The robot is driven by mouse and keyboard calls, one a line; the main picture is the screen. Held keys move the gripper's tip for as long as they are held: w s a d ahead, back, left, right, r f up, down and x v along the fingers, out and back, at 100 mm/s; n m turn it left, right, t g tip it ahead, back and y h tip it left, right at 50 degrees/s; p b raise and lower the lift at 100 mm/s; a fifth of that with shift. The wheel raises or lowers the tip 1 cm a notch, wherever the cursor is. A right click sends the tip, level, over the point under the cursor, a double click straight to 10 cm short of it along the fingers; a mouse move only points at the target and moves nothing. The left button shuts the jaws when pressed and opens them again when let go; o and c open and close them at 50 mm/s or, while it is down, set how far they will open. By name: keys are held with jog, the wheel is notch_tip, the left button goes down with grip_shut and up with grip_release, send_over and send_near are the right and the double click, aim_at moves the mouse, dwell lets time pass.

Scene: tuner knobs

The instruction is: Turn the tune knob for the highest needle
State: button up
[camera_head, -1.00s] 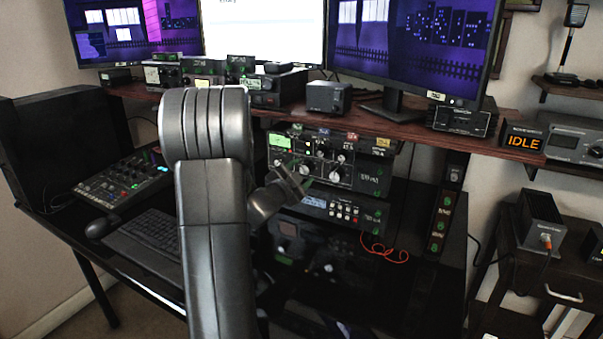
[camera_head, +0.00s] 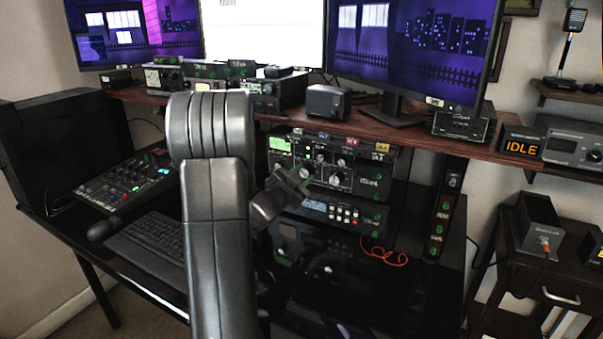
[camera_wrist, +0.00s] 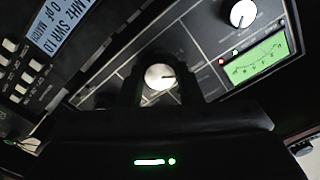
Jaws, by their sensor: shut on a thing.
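The tuner unit (camera_head: 355,178) is a black-fronted box with pale knobs, under the wooden shelf in the head view. Its lit green meter (camera_wrist: 257,60) is at the upper right of the wrist view and shows in the head view (camera_head: 280,143). The needle is too faint to read. My gripper (camera_wrist: 160,92) is shut on a round silver knob (camera_wrist: 159,76) with a dark pointer line, one dark finger on each side. I cannot read its label. A second silver knob (camera_wrist: 242,13) is near the meter. In the head view my gripper (camera_head: 291,184) reaches the panel's lower left; my arm hides part of the desk.
A rack unit with a blue display (camera_head: 345,212) sits below the tuner. An orange-red cable (camera_head: 383,252) hangs below it. The wooden shelf (camera_head: 440,140) carries a speaker (camera_head: 327,101) and monitors above. An orange "IDLE" sign (camera_head: 522,147) is at right.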

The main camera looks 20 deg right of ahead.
jog(key=shift+n+p, duration=0.3)
jog(key=shift+n, duration=0.6)
jog(key=o, duration=1)
jog(key=v, duration=1.3)
jog(key=shift+s+a, duration=0.25)
jog(key=shift+a, duration=0.05)
jog(key=shift+b, duration=0.3)
